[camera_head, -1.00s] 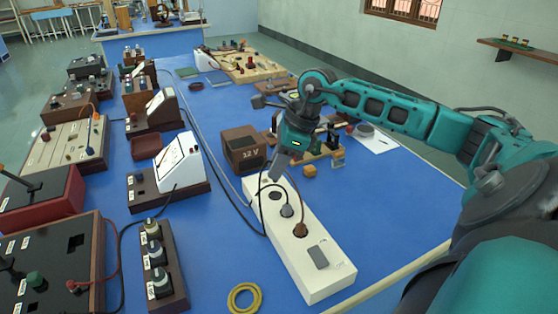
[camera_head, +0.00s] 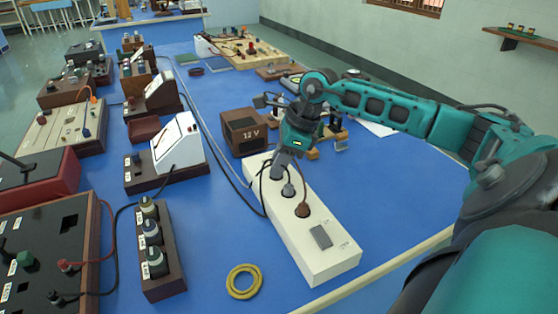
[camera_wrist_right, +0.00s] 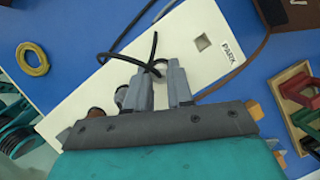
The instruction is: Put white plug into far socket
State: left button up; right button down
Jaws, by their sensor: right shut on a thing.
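The long white power strip (camera_head: 306,246) lies on the blue bench; its far end also shows in the right wrist view (camera_wrist_right: 200,20). My right gripper (camera_head: 276,174) points down at the strip's far part, beyond a grey plug (camera_head: 288,190) and a brown plug (camera_head: 303,209) seated in sockets. The gripper (camera_wrist_right: 160,78) is shut on the white plug, whose body is mostly hidden by the fingers. Dark cord shows at the fingertips. The far socket is hidden under the gripper, so I cannot tell how deep the plug sits. My left gripper is out of view.
A brown 12 V box (camera_head: 243,134) stands close behind the strip's far end. A yellow ring (camera_head: 243,282) lies near its near end. A meter box (camera_head: 178,150) and a terminal block (camera_head: 155,250) stand left.

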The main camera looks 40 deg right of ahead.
jog(key=c, duration=0.9)
grip_release()
jog(key=v, duration=1.3)
jog(key=shift+a+p, duration=0.1)
jog(key=shift+p, duration=0.2)
